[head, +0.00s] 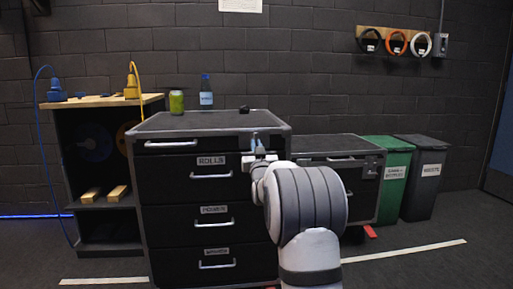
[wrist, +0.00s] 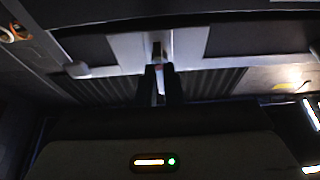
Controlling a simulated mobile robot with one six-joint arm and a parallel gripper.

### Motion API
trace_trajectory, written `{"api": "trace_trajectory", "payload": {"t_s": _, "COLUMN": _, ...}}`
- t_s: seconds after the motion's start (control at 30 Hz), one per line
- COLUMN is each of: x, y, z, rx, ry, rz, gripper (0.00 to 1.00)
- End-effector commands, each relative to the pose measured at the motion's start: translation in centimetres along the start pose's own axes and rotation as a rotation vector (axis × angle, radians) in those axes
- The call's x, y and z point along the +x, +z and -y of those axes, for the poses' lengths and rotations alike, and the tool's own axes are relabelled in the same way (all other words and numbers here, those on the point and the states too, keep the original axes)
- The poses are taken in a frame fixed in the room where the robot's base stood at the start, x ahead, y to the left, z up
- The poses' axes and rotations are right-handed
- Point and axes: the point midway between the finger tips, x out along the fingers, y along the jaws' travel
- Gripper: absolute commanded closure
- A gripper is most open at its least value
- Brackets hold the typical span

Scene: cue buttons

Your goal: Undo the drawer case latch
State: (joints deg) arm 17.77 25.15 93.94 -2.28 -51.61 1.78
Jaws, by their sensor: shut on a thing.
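The drawer case (head: 208,237) is a black cabinet with several drawers and silver handles. Its latch (head: 261,138) is a small blue-grey part at the upper right of the front, just below the top edge. My gripper (head: 256,156) is at the latch, with my arm coming up from below right and covering part of the case front. In the wrist view, my gripper (wrist: 161,83) is shut on a narrow upright piece, which looks like the latch (wrist: 158,50). The wrist view is dark, and the exact contact is hard to see.
A lower cabinet (head: 335,144) and two bins, green (head: 393,180) and dark (head: 424,180), are on the right. A wooden-topped bench (head: 95,101) is on the left.

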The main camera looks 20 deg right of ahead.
Motion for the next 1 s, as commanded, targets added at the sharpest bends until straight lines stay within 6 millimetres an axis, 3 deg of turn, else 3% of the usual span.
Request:
{"api": "trace_trajectory", "payload": {"t_s": 0.53, "x": 0.00, "y": 0.03, "z": 0.06, "rx": 0.021, "ry": 0.008, "rz": 0.001, "gripper": 1.00}}
{"api": "trace_trajectory", "payload": {"t_s": 0.57, "x": 0.00, "y": 0.03, "z": 0.07, "rx": 0.021, "ry": 0.008, "rz": 0.001, "gripper": 0.90}}
{"api": "trace_trajectory", "payload": {"t_s": 0.8, "x": 0.00, "y": 0.01, "z": 0.03, "rx": 0.020, "ry": 0.008, "rz": 0.000, "gripper": 0.71}}
{"api": "trace_trajectory", "payload": {"t_s": 1.0, "x": 0.00, "y": -0.01, "z": -0.01, "rx": 0.020, "ry": 0.008, "rz": 0.000, "gripper": 0.71}}
